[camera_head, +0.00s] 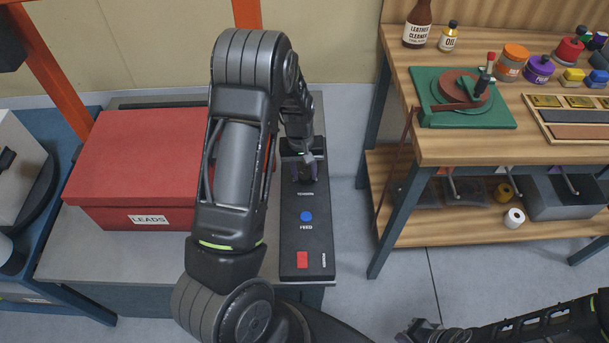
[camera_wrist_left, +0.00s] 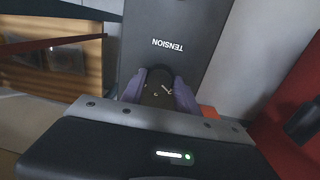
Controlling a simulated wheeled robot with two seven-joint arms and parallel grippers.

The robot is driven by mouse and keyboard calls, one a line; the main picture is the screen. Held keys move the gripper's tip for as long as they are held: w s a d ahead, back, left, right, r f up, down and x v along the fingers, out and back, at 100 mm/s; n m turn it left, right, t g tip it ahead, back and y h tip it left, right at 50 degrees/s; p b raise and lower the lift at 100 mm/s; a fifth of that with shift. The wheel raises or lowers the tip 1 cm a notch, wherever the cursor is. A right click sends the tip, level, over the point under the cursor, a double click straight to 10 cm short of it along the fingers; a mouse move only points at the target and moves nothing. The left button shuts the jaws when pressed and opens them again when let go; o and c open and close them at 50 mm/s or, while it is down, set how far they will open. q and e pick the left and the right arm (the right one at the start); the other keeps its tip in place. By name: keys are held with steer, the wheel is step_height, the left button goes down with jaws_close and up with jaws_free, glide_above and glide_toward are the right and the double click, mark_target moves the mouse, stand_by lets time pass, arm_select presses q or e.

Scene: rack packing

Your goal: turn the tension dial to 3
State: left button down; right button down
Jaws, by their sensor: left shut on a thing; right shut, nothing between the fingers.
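A dark control panel (camera_head: 307,245) lies on the grey bench, with a TENSION label, a blue FEED button (camera_head: 307,216) and a red switch (camera_head: 302,260). My left gripper (camera_head: 306,172) is at the panel's far end, above the TENSION label. In the left wrist view its purple fingertips (camera_wrist_left: 159,92) are shut on the dark tension dial (camera_wrist_left: 157,91), one on each side. A short white mark shows on the dial; its scale numbers are not readable. My right gripper (camera_head: 422,331) is shut and empty at the bottom edge, away from the panel.
A red LEADS box (camera_head: 138,160) stands left of my left arm, close to the panel. A wooden workbench (camera_head: 445,145) on the right holds a green-based device (camera_head: 462,100), bottles and jars. Floor shows between the benches.

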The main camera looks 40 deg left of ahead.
mark_target(304, 173)
arm_select(q)
steer(key=m+b, duration=0.3)
steer(key=m, duration=0.3)
steer(key=shift+f+m+b, duration=0.1)
steer(key=shift+m+b, duration=0.2)
steer(key=m+b, duration=0.1)
steer(key=m, duration=0.3)
steer(key=shift+w+g, duration=0.1)
steer(key=shift+g, duration=0.2)
steer(key=shift+m+b, duration=0.3)
steer(key=c, duration=0.9)
jaws_free()
steer(key=shift+r, duration=0.2)
steer(key=r, duration=0.7)
steer(key=shift+a+r, duration=0.25)
steer(key=shift+r, duration=0.05)
